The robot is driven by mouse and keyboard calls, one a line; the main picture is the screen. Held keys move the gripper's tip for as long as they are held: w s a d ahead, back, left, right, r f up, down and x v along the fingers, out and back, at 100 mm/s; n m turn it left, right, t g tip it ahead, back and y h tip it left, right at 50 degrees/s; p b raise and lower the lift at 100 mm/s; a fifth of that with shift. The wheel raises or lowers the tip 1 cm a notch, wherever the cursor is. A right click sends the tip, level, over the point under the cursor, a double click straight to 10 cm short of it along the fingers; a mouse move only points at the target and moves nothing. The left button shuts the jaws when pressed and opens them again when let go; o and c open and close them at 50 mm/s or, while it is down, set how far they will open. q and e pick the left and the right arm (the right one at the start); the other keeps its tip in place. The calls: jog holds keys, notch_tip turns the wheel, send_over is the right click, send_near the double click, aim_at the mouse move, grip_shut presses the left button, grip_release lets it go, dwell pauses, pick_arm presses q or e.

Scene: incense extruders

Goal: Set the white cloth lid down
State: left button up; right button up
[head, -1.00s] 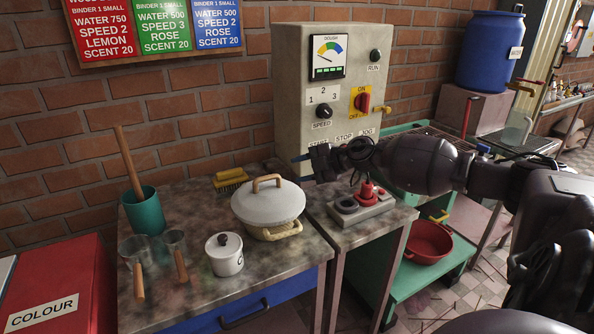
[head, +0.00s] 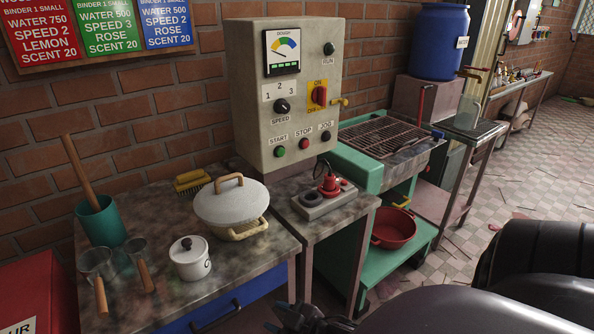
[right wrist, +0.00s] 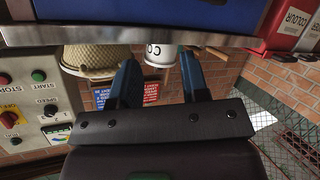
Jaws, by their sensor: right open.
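The white cloth lid (head: 231,202), a pale dome with a wooden handle (head: 229,181), sits on a beige basin (head: 243,231) on the stone-topped table. It looks nearly level, tipped slightly at most. My right gripper (head: 297,317) shows only as a dark part at the bottom edge in the head view, in front of the table and well away from the lid. In the right wrist view its two blue fingers (right wrist: 160,84) are apart with nothing between them. My left gripper is not in view.
A white lidded pot (head: 190,257), two wooden-handled cups (head: 118,265), a teal holder with a stick (head: 102,222) and a yellow brush (head: 191,182) stand around the lid. The control box (head: 287,95) rises behind. A red bowl (head: 394,229) is on the green cart's shelf.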

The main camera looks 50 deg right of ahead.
jog(key=s+a+f+m+g+h, duration=0.1)
jog(key=s+a+f+m+g, duration=0.2)
jog(key=s, duration=0.5)
notch_tip(320, 180, down, 2)
jog(key=shift+s+a+f+m, duration=0.1)
jog(key=shift+s+a+m, duration=0.25)
jog(key=shift+a+m, duration=0.1)
dwell(0.5)
